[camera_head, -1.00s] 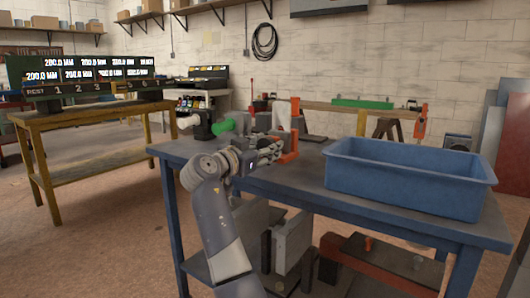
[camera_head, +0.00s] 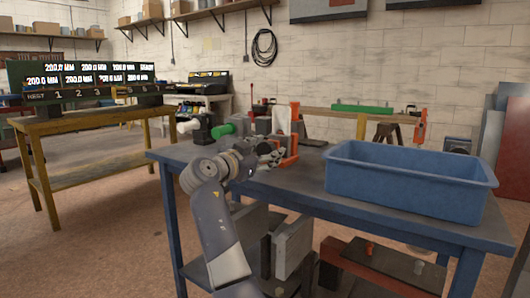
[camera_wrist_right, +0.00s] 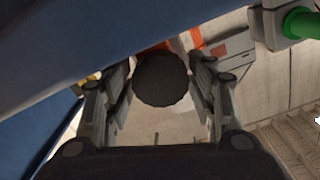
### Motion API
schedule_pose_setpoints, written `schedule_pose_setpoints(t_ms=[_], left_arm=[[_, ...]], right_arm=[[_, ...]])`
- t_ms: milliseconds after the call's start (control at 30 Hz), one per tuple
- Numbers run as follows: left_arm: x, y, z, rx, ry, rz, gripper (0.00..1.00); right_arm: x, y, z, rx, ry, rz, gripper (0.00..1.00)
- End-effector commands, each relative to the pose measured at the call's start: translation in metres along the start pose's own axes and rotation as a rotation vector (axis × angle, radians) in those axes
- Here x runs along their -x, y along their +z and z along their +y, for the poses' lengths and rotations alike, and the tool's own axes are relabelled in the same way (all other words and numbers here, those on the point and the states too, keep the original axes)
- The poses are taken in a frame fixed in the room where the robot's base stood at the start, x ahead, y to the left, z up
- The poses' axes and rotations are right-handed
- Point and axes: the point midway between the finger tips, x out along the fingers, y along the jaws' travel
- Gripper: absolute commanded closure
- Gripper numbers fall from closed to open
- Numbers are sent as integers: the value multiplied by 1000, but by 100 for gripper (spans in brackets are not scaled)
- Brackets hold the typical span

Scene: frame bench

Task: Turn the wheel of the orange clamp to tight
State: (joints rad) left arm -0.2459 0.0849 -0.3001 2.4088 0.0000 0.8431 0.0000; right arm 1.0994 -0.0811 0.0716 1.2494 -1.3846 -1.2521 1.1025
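The orange clamp (camera_head: 295,113) stands upright on the blue bench beside grey blocks; my right gripper covers part of its lower end. In the right wrist view, a dark round wheel (camera_wrist_right: 160,79) sits between the two fingers of my right gripper (camera_wrist_right: 161,75), with orange clamp parts (camera_wrist_right: 152,49) behind it. The fingers are apart, one on each side of the wheel. A narrow gap seems to show at the right finger; contact on the left is unclear. In the head view the right gripper (camera_head: 270,155) is at the clamp's lower left. My left gripper is out of view.
A blue bin (camera_head: 405,183) stands on the bench (camera_head: 310,190) to the right of the gripper. A green cylindrical part (camera_head: 222,130) is just behind my right wrist. Another orange clamp (camera_head: 420,127) is at the back right. Plates and blocks sit on the lower shelf.

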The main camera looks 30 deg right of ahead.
Motion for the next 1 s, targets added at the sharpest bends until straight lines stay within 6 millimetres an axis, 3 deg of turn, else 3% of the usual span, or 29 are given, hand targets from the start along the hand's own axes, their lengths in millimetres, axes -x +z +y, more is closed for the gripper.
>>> schedule_pose_setpoints(t_ms=[367, 800, 1000], left_arm=[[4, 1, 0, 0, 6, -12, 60], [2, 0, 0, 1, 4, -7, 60], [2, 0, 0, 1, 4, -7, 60]], right_arm=[[8, 1, 0, 2, -1, -1, 47], [94, 1, 0, 1, -1, -2, 47], [116, 0, 0, 0, 1, 0, 47]])
